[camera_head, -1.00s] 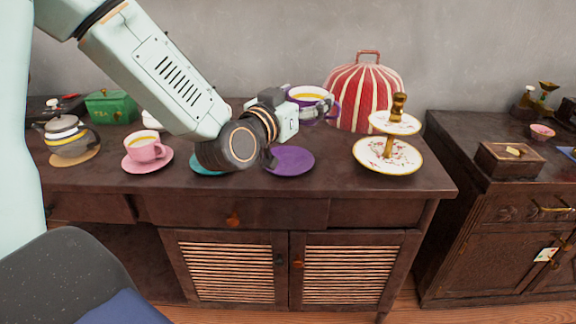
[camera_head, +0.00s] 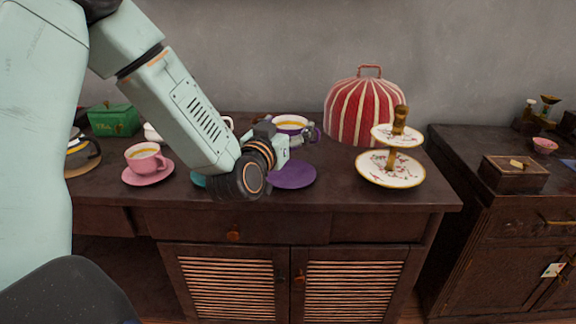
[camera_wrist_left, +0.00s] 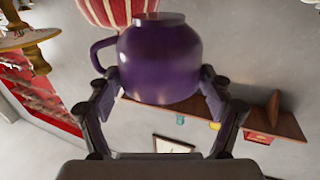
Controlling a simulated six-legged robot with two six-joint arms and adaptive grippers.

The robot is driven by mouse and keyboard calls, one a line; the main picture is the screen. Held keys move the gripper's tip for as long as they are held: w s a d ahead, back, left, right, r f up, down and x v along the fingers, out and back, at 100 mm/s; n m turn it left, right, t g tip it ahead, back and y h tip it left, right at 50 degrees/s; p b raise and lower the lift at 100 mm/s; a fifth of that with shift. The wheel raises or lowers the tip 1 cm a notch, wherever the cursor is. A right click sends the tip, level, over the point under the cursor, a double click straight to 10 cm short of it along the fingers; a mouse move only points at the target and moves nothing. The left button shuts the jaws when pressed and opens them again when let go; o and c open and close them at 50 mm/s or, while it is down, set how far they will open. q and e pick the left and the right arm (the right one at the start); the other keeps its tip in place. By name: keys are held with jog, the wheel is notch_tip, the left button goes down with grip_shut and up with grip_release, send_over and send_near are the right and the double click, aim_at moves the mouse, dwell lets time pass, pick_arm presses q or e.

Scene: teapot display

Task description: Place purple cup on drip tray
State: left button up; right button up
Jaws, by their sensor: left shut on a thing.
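The purple cup (camera_head: 290,124) has a pale inside with yellowish-brown liquid and looks upright in the head view. My left gripper (camera_head: 303,138) is shut on it; in the left wrist view the cup (camera_wrist_left: 160,62) sits between the two fingers (camera_wrist_left: 160,100), its handle to the left. A flat purple saucer (camera_head: 292,175) lies on the cabinet top, nearer the front edge than the cup. No separate tray marked as the drip tray can be told apart. Whether the cup's base touches the cabinet top is hidden by my gripper. My right gripper is not in view.
A pink cup on a pink saucer (camera_head: 133,176) and a teal saucer (camera_head: 197,181), partly behind my wrist, are to the left. A red-striped cover (camera_head: 362,108) and a two-tier stand (camera_head: 377,177) are to the right. A green tea box (camera_head: 113,120) stands at the back left.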

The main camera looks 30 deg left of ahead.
pick_arm(q)
notch_tip(320, 180, down, 4)
jog(key=shift+w+r+b, duration=0.1)
jog(key=shift+r+b, duration=0.05)
jog(key=shift+b, duration=0.55)
notch_tip(320, 180, down, 3)
jog(key=shift+f+b, duration=0.2)
jog(key=shift+b, duration=0.5)
jog(key=shift+f, duration=0.15)
jog(key=o, duration=1.1)
jog(key=shift+f, duration=0.2)
jog(key=shift+c, duration=0.2)
jog(key=shift+o, duration=0.5)
jog(key=shift+r, duration=0.1)
